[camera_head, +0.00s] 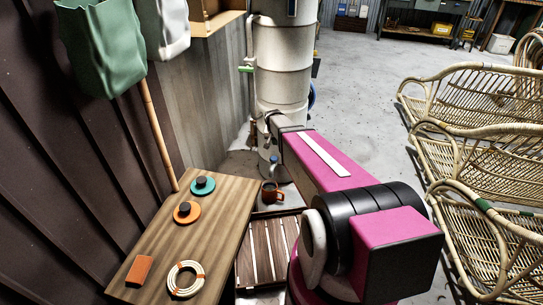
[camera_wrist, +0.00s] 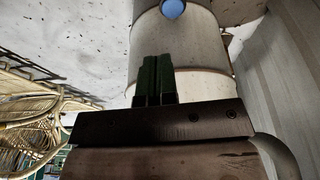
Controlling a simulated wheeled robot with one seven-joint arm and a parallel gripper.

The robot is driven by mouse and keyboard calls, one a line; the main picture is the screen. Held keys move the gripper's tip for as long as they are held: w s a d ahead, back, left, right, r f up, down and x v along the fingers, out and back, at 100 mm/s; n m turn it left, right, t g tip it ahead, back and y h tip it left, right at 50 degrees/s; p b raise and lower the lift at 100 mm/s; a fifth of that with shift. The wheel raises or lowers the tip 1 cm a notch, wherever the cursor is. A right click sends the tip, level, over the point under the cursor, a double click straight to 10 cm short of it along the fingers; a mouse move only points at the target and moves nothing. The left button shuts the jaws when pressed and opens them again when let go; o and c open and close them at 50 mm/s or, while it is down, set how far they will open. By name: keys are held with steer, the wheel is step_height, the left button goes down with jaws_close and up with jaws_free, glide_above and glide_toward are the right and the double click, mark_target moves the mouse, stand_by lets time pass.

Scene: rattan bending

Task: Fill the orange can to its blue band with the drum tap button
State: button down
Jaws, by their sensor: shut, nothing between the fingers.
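The pale drum (camera_head: 283,75) stands upright beyond the workbench, with my arm reaching to its lower front. The wrist view shows the drum (camera_wrist: 178,50) close behind my fingers, with a round blue disc (camera_wrist: 172,8) on it at the top edge. I cannot tell whether this disc is the tap button. A small orange-brown can with a handle (camera_head: 269,192) stands below the drum; its blue band and fill level cannot be made out. My gripper (camera_wrist: 155,78) is shut and empty, its dark green fingers together. Whether the fingertips touch the drum is unclear.
A small blue-topped object (camera_head: 274,159) is near the drum's foot. The wooden bench (camera_head: 220,215) holds a teal disc (camera_head: 202,185), an orange disc (camera_head: 187,212), an orange block (camera_head: 140,270) and a ring (camera_head: 186,279). Rattan frames (camera_head: 475,150) crowd the right.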

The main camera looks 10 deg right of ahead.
steer(key=w, duration=0.1)
steer(key=w+f, duration=0.1)
steer(key=w, duration=0.1)
steer(key=shift+w+a+f+m, duration=0.2)
steer(key=shift+a+m, duration=0.1)
steer(key=shift+a, duration=0.1)
glide_toward(274, 158)
steer(key=x, duration=0.5)
steer(key=shift+d+f, duration=0.1)
steer(key=shift+d, duration=0.05)
steer(key=shift+f, duration=0.65)
